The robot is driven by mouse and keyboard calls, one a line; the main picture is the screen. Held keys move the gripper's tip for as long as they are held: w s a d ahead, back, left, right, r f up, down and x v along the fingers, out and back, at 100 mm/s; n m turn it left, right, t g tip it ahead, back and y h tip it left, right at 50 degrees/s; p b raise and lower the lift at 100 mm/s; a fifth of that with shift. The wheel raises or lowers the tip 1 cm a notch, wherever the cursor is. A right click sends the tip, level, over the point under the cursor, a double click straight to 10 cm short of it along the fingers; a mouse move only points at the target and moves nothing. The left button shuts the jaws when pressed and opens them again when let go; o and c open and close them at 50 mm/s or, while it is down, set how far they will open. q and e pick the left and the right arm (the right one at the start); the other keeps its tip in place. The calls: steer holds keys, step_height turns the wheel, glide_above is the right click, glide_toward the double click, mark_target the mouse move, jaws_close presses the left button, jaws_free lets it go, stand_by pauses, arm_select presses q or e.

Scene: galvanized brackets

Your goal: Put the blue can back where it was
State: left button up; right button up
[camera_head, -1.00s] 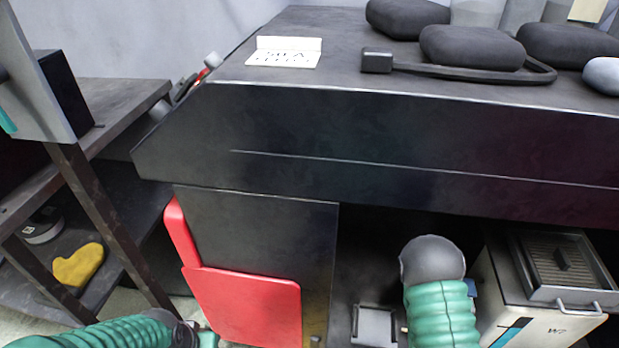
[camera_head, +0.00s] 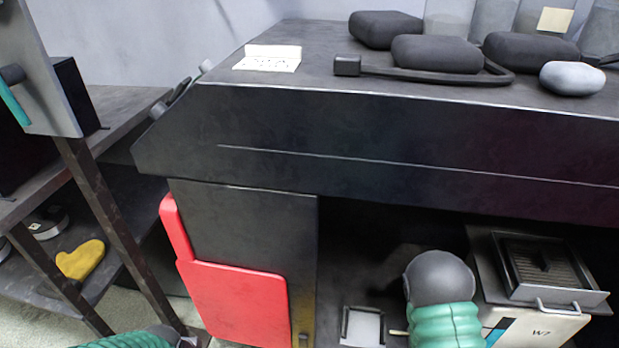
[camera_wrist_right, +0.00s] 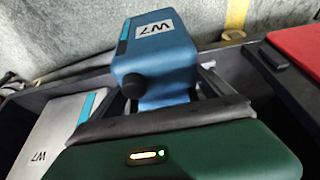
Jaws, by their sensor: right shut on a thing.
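The blue can (camera_wrist_right: 158,62) is boxy, with a W7 label and a teal stripe. It shows in the right wrist view, directly in front of my right gripper (camera_wrist_right: 172,92), which is shut on it. Its lower part is hidden by the gripper. In the head view my right arm reaches into the space under the dark bench; the gripper and the blue can are hidden there. Only the sleeve of my left arm shows at the bottom left, its gripper out of frame.
A white W7 can (camera_head: 540,325) with a metal tray (camera_head: 552,268) on top stands right of my right arm; it also shows in the wrist view (camera_wrist_right: 55,135). A small square tray (camera_head: 362,327) lies left of the arm. A red panel (camera_head: 235,303) leans beside the bench (camera_head: 400,130).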

steer(key=w+a+r, duration=0.3)
steer(key=w+r, duration=0.3)
steer(key=r, duration=0.4)
steer(key=w+a+r, duration=0.2)
steer(key=w+r, duration=0.5)
steer(key=r, duration=0.4)
steer(key=s+a+r+n+p, duration=0.1)
steer(key=s+r+p, duration=0.2)
steer(key=r+p, duration=1.2)
steer(key=s+a+r+n+y+p, duration=0.1)
steer(key=s+r+p, duration=0.3)
steer(key=r+p, duration=1.2)
steer(key=shift+s+a+n+p, duration=0.15)
steer(key=shift+n+p, duration=0.15)
steer(key=shift+p, duration=0.55)
steer(key=shift+f, duration=0.1)
